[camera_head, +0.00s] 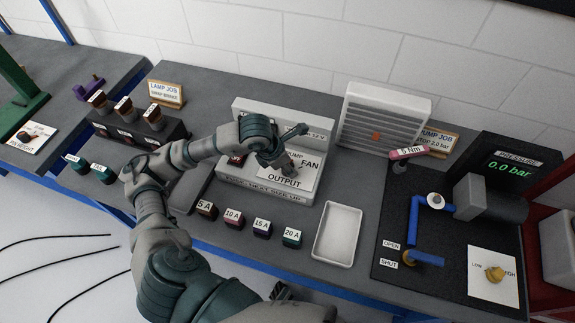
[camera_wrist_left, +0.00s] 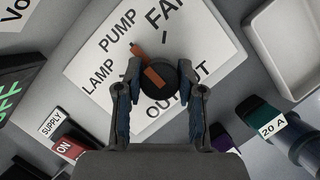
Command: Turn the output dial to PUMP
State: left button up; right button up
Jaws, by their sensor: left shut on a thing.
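The output panel (camera_wrist_left: 205,60) is a white plate marked LAMP, PUMP, FAN and OUTPUT. In the head view the same panel (camera_head: 297,183) is on the front of a white unit, partly covered by my left gripper (camera_head: 272,160). In the left wrist view the dark round output dial (camera_wrist_left: 157,100) has an orange-brown pointer bar (camera_wrist_left: 150,67). The bar slants up and left, roughly toward the word PUMP. My left gripper (camera_wrist_left: 160,85) is shut on the dial, one finger on each side. My right gripper is not in view.
Fuse blocks, such as the 20 A one (camera_head: 292,238), stand along the bench front. A white tray (camera_head: 338,234) is right of them. A fan heater-like white box (camera_head: 385,118) stands behind.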

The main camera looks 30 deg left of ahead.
pick_arm(q)
jog(key=shift+w+a+r, duration=0.1)
jog(key=o, duration=1.1)
jog(key=shift+w, duration=0.1)
jog(key=shift+o, duration=0.2)
jog(key=v, duration=1.1)
jog(key=shift+a+r, duration=0.2)
jog(key=shift+r, duration=0.1)
